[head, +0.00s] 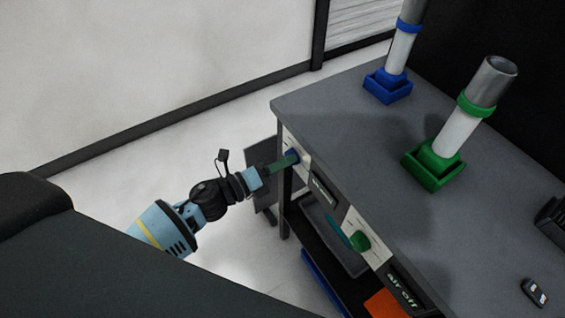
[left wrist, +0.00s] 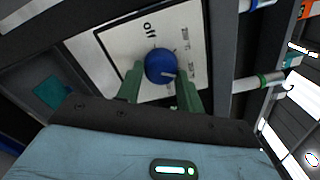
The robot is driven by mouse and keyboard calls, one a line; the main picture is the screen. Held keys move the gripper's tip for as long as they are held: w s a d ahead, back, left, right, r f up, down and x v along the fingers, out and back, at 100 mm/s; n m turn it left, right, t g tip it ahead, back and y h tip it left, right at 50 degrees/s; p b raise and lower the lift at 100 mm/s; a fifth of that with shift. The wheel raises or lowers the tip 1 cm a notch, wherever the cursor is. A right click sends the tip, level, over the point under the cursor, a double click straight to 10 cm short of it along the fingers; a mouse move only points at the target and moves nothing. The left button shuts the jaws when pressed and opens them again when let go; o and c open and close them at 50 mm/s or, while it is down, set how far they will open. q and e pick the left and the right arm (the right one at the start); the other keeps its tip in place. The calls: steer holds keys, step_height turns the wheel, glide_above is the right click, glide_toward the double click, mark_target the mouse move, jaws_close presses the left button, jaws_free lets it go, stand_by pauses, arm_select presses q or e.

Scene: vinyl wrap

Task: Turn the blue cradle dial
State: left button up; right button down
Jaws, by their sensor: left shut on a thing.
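The blue dial (head: 292,155) sits on a pale panel on the front of the grey workbench. In the left wrist view the blue dial (left wrist: 160,67) is a round knob with a light pointer mark that points to the lower right. My left gripper (head: 287,161) reaches the dial from the left. In the left wrist view its green fingers (left wrist: 159,82) stand on either side of the knob and are shut on it. The blue cradle (head: 388,87) stands on the bench top and holds a white roll with a blue band. My right gripper is not in view.
A green cradle (head: 434,167) with a white roll stands on the bench top. A green dial (head: 359,241) is on the bench front, further right. A small dark remote (head: 534,291) lies on the bench. A shelf with a grey tray (head: 333,238) is below.

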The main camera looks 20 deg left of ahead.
arm_select(q)
steer(key=o, duration=0.9)
steer(key=shift+o, duration=0.4)
steer(key=shift+s, duration=0.1)
steer(key=v, duration=0.7)
steer(key=shift+s+a+b, duration=0.25)
steer(key=shift+b, duration=0.2)
